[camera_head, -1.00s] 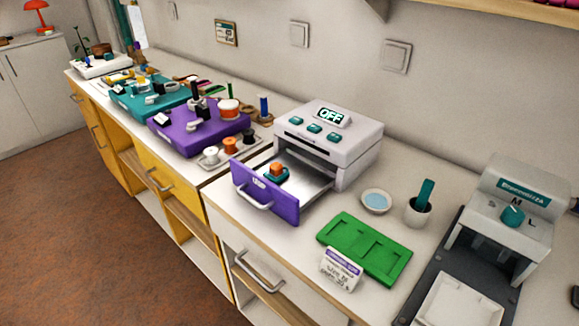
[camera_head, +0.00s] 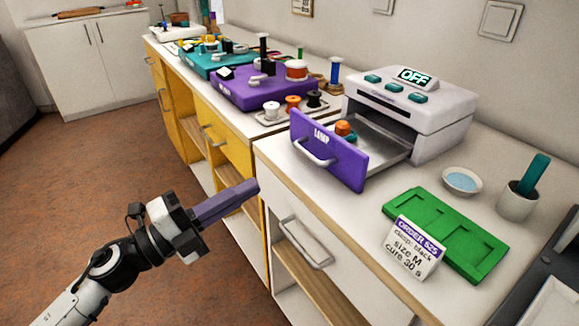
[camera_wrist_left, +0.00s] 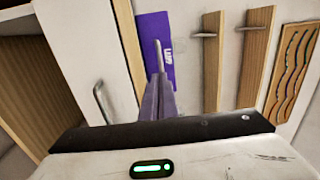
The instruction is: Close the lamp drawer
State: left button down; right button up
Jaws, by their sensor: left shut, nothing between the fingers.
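The lamp drawer (camera_head: 337,158) has a purple front marked LAMP and a white bar handle (camera_head: 313,152). It is pulled out of the white lamp unit (camera_head: 412,112), whose display reads OFF. A small orange and teal piece (camera_head: 344,130) sits inside the drawer. My left gripper (camera_head: 256,187) is shut and empty, in front of the counter, left of and below the drawer front and apart from it. In the left wrist view the purple drawer front (camera_wrist_left: 154,40) shows beyond the shut fingers (camera_wrist_left: 160,78). My right gripper is not in view.
A purple board (camera_head: 255,85) and spools are at left.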

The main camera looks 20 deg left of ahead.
aim_at(305, 155)
pick_arm(q)
jog(key=p+x, duration=0.1)
jog(key=x, duration=0.9)
jog(key=shift+w+d+r, duration=0.1)
jog(key=shift+w, duration=0.05)
